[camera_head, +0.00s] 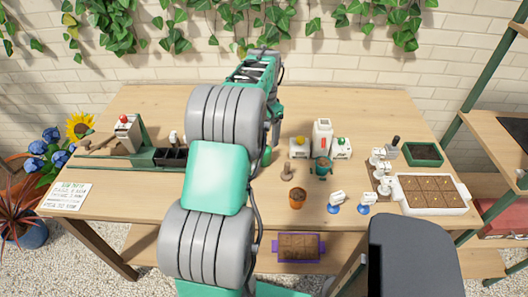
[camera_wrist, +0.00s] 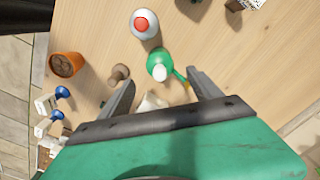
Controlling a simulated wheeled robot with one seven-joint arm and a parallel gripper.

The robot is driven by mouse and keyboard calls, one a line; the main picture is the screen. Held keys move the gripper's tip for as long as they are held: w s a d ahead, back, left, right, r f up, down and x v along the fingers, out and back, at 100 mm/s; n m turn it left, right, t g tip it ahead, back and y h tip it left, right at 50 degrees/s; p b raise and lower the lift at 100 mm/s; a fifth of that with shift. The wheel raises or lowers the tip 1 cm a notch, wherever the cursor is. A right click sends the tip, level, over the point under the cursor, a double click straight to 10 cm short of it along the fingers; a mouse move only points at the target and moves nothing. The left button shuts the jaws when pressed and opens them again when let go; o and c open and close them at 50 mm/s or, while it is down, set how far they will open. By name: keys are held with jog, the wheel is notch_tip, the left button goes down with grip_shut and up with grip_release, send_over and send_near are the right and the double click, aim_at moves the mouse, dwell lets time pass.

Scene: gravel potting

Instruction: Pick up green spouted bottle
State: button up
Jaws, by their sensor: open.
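The green spouted bottle (camera_wrist: 157,60) stands on the table in the wrist view, seen from above, with a white cap and a green spout pointing toward the right finger. What looks like the same bottle shows as a green sliver (camera_head: 267,155) beside my arm in the head view, mostly hidden. My gripper (camera_wrist: 160,92) is open, its two grey fingers spread on either side of the view just short of the bottle. Nothing is held between them.
A white bottle with a red cap (camera_wrist: 144,24) stands close beyond the green bottle. A wooden tamper (camera_wrist: 120,73) is near the left finger, with an orange pot (camera_wrist: 66,65) further left.

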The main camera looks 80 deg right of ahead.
aim_at(264, 147)
notch_tip(264, 147, down, 7)
jog(key=shift+w+a+f+p, duration=0.1)
jog(key=shift+w+a+p, duration=0.05)
jog(key=shift+p, duration=0.5)
grip_shut()
dwell(0.4)
